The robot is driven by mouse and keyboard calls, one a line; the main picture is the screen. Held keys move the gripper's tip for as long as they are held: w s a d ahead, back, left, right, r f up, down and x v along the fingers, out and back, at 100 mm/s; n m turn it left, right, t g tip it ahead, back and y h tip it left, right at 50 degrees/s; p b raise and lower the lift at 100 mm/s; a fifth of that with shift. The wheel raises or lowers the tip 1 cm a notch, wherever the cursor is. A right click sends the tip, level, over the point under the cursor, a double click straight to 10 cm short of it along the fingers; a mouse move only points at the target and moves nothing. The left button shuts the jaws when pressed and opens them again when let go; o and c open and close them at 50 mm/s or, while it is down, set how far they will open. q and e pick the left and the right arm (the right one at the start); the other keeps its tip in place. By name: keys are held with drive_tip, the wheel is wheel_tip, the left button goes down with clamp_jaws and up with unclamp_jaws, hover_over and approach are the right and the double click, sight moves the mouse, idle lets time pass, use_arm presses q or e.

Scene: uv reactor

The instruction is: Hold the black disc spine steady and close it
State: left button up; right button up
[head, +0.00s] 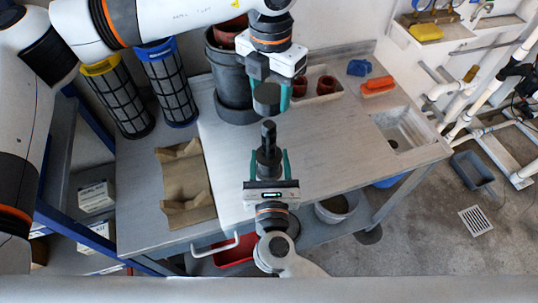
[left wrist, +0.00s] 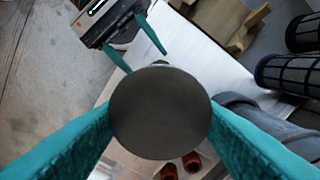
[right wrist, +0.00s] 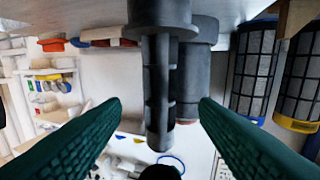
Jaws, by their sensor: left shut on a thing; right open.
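My left gripper (head: 267,86) is shut on a black disc (head: 266,98), which fills the middle of the left wrist view (left wrist: 160,112) between its green fingers. My right gripper (head: 268,160) is open below it in the head view, its fingers apart on either side of a dark stepped shaft (head: 268,138). In the right wrist view a ridged black shaft (right wrist: 158,90) runs down from a wider black part (right wrist: 160,15), seen between the fingers without visible contact. Whether disc and shaft are joined cannot be told. The disc hides what lies behind it in the left wrist view.
Red cups (head: 326,85), an orange item (head: 378,86) and a sink (head: 403,129) are at right. The middle of the table (head: 330,150) is clear.

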sight(269, 147)
drive_tip(key=shift+w+a, duration=0.1)
drive_tip(key=shift+w, duration=2.6)
drive_tip(key=shift+c, duration=0.3)
clamp_jaws()
